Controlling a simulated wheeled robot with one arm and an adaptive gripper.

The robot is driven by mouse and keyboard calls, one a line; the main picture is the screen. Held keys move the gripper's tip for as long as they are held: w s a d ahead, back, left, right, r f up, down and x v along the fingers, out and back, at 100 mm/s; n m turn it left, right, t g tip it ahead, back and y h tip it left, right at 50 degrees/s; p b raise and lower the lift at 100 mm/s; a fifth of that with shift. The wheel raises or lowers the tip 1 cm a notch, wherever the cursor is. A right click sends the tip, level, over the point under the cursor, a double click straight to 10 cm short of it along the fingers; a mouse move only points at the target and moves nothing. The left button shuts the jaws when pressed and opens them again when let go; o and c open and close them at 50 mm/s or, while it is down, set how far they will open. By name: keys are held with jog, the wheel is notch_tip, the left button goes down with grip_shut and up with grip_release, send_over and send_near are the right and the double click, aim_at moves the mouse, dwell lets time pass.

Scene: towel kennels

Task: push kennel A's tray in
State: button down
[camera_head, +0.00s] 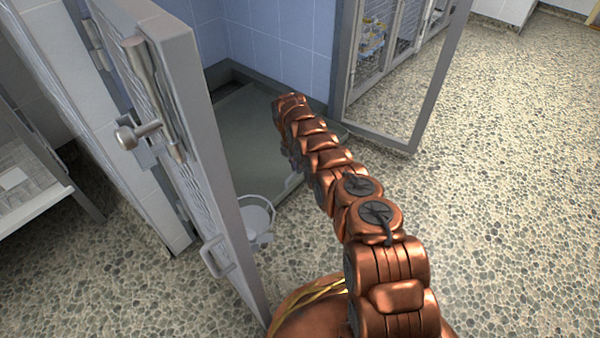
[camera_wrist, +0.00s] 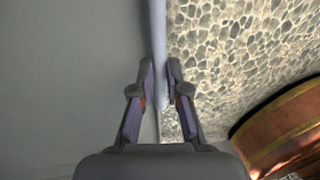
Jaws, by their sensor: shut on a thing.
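A flat dark grey tray (camera_head: 240,130) lies on the floor of the open kennel between blue tiled walls. Its near part reaches out toward the doorway. In the wrist view the tray (camera_wrist: 70,80) fills the left side, and its pale rim (camera_wrist: 159,40) runs up the middle. My gripper (camera_wrist: 160,72) is shut on that rim, one finger on the tray side and one on the floor side. In the head view my copper arm reaches over the tray's near right part and hides most of the gripper. No letter on the kennel is readable.
A grey kennel door (camera_head: 185,130) with a latch stands open at left, close to my arm. A white bowl (camera_head: 257,215) sits in a holder by the door. Another mesh door (camera_head: 400,70) stands at upper right. Pebbled floor (camera_head: 500,200) is clear at right.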

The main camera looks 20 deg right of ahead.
jog(key=shift+w+a, duration=0.4)
jog(key=c, duration=1.2)
grip_release()
jog(key=shift+d, duration=0.15)
jog(key=shift+w+a+r, duration=0.15)
jog(key=shift+w+r, duration=0.05)
jog(key=shift+r, duration=1)
jog(key=shift+w+a+r, duration=0.1)
jog(key=shift+w+r, duration=0.1)
jog(key=shift+r, duration=1.05)
jog(key=shift+w+a+r, duration=0.15)
jog(key=shift+w+r, duration=0.05)
jog(key=shift+r, duration=1)
